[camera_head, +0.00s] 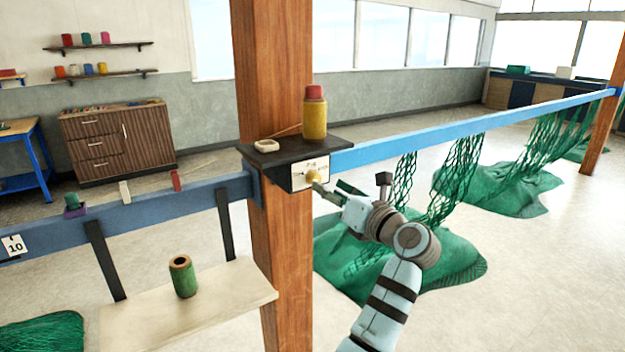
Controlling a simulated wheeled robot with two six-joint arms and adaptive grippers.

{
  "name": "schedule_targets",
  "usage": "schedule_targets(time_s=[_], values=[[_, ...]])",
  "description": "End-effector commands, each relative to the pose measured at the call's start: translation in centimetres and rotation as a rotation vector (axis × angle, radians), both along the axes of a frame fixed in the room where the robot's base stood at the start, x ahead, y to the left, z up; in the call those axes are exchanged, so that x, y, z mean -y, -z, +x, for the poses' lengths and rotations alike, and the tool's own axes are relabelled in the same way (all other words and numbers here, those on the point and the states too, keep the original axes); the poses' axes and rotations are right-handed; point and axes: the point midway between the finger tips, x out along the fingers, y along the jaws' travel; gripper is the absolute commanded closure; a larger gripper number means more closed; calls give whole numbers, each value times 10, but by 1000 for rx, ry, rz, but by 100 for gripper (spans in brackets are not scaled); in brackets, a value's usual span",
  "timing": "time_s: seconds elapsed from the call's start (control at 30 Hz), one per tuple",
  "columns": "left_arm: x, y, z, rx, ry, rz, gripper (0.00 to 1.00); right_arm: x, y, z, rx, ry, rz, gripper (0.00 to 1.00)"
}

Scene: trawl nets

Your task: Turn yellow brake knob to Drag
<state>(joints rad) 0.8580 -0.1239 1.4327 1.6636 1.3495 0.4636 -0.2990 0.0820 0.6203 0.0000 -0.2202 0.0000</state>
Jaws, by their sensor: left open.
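The small yellow brake knob (312,175) sits on a pale label plate (299,182) on the front of a dark box fixed to the wooden post (278,230). The print on the plate is too small to read, so I cannot tell which mark the knob faces. My left gripper (321,187) is open, with its tips close to the knob at its lower right. I cannot tell whether the tips touch it. The right gripper is not in view.
A blue rail (450,126) runs from the post, with green nets (455,255) below. A green spool (183,276) stands on a lower board (235,290).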

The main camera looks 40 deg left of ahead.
Motion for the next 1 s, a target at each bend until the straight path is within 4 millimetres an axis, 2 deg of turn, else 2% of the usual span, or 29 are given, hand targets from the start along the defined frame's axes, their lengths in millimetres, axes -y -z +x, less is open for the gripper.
schedule_targets(time_s=[0.1,0.2,0.47,0.57,0.73,0.77,1.0], values=[[-20,0,5,-1,5,2,57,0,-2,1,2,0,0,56],[-31,1,7,-2,6,2,57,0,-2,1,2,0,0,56],[-39,1,4,-3,-2,2,57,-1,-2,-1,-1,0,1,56],[-40,1,4,-3,-3,2,70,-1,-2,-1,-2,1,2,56],[-39,1,4,-3,-3,2,97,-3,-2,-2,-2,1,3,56],[-39,1,4,-3,-3,2,100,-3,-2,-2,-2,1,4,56],[-38,0,5,-13,-1,6,100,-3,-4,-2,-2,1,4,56]])
